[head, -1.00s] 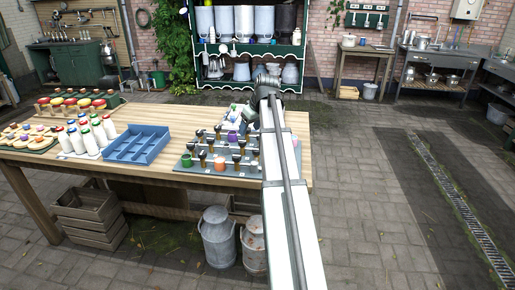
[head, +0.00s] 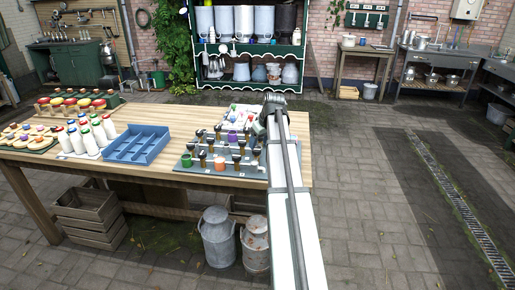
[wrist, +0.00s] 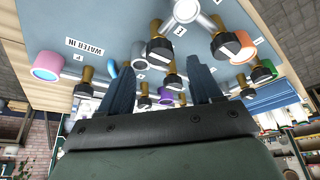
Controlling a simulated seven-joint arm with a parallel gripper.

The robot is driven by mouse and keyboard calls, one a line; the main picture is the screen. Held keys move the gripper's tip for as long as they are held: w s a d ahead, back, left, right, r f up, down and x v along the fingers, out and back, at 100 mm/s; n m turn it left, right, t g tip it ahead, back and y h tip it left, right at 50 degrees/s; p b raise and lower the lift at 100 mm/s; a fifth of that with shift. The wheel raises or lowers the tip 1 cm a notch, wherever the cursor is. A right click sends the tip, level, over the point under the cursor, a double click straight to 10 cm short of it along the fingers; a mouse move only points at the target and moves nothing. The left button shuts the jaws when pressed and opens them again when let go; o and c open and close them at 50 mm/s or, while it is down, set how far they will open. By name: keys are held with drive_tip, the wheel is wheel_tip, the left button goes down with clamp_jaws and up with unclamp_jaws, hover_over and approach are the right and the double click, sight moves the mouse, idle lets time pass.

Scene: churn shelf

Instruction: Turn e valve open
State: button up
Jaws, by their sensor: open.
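A grey valve board (head: 215,172) lies on the wooden table, with several dark-handled valves on brass stems. In the wrist view the board (wrist: 115,18) fills the upper part, tilted, with pipes and small letter labels. I cannot tell surely which valve is e. My gripper (wrist: 162,78) is open and empty, its two blue fingers pointing at the board. One valve (wrist: 171,78) shows between the fingers, apart from them. Another valve (wrist: 160,46) is just beyond them by a label that I cannot read surely. In the head view my arm hides the fingers and the board's right side.
A blue compartment tray (head: 138,145), white bottles (head: 92,135) and a board of coloured pieces (head: 28,137) stand left on the table (head: 140,172). Several other valves and coloured cups, such as an orange one (wrist: 263,70), crowd the board. The floor to the right is clear.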

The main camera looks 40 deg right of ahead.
sight(257, 149)
drive_tip(key=shift+x, duration=2.15)
drive_tip(key=c, duration=1)
